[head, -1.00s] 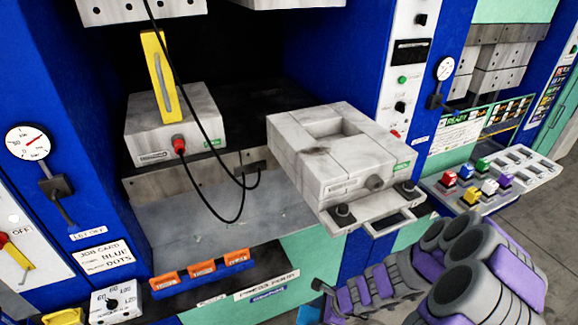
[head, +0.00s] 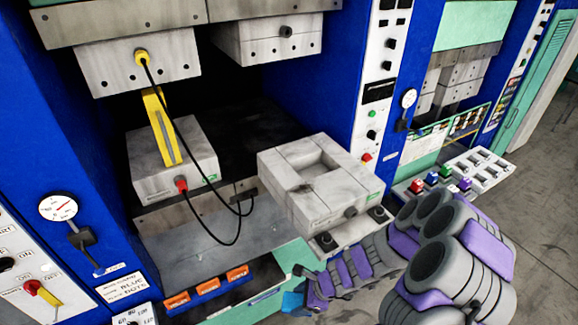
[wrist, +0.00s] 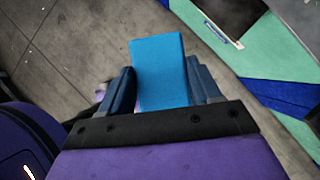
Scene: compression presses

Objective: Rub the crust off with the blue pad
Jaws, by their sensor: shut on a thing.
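The blue pad (wrist: 158,62) is a flat bright blue block between the two dark fingers of my gripper (wrist: 160,84) in the wrist view. My gripper is shut on it. In the head view a bit of the pad (head: 292,301) shows at the lower middle, partly hidden by my arm. A small dark crust patch (head: 305,188) lies on the near-left rim of the open square recess in the grey mould block (head: 345,207). The gripper is below and in front of the block, apart from it.
A left grey block (head: 155,180) carries a yellow bar (head: 160,130) and a black cable. Upper press blocks (head: 268,40) hang above. A control panel (head: 470,172) stands right. Grey floor is open at the right.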

